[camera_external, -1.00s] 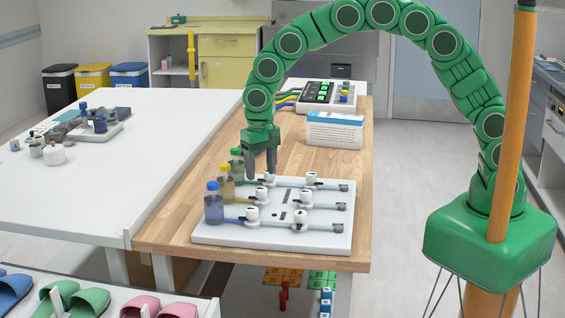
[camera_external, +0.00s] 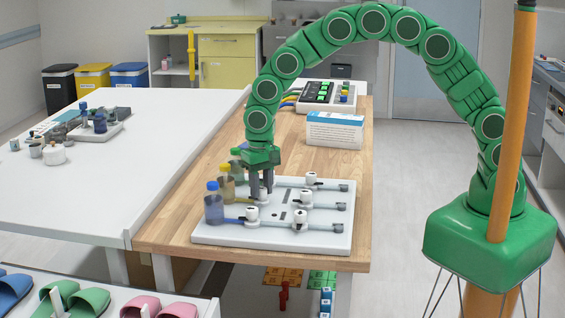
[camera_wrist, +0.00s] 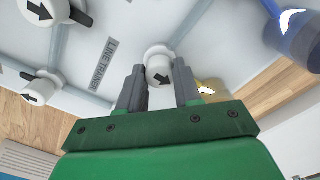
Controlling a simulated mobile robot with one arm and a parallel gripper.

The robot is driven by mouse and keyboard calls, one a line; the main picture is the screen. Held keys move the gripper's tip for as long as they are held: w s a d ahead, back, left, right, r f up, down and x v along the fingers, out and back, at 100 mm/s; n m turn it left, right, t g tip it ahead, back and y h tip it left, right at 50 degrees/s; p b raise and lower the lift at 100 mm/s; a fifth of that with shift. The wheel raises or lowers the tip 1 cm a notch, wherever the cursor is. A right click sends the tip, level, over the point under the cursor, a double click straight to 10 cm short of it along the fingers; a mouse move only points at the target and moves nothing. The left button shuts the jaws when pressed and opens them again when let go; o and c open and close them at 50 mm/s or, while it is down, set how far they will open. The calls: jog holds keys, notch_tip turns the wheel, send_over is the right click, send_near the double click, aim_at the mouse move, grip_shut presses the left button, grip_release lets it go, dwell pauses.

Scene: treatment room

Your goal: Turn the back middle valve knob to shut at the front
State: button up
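A white valve board (camera_external: 215,236) lies on the wooden table, with two columns of white knobs marked by black arrows. My gripper (camera_external: 262,194) points down at the middle knob of the left column, on the yellow bottle's line. The middle knob of the other column (camera_external: 305,197) stands free to the right.
The blue-capped bottle (camera_external: 213,208), the yellow-capped bottle (camera_external: 226,187) and a green bottle (camera_external: 237,160) line the board's left edge, close to my gripper. A blue-white box (camera_external: 335,131) and a switch panel (camera_external: 323,96) stand farther back. Bare wood lies between.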

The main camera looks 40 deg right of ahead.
jog(key=shift+c, duration=1)
jog(key=shift+n, duration=0.3)
